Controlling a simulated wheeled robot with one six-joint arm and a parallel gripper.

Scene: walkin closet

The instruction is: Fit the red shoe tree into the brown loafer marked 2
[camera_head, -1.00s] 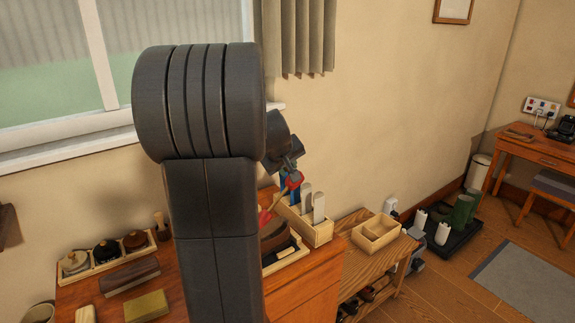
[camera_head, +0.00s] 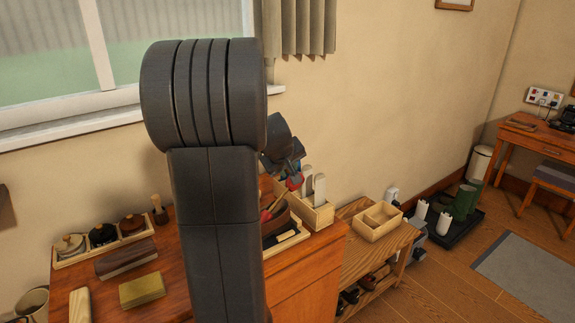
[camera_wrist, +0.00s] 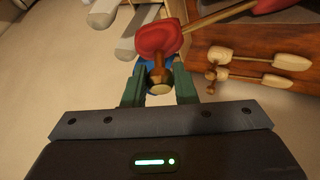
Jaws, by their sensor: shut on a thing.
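My gripper (camera_wrist: 158,88) is shut on the wooden knob of the red shoe tree (camera_wrist: 159,39). Its red heel piece is just beyond the fingers. A pale stem runs up to the right, to a red toe piece (camera_wrist: 272,5) cut off by the frame edge. In the head view the red shoe tree (camera_head: 295,183) shows below my gripper (camera_head: 295,168), close over the dresser top.
A light wooden holder (camera_head: 318,217) with upright pale pieces is right of the gripper. Wooden shoe trees (camera_wrist: 262,61) lie on a brown surface in the wrist view. Brushes, pots and a yellow block (camera_head: 142,290) occupy the dresser's left. An open box (camera_head: 377,222) is on the bench.

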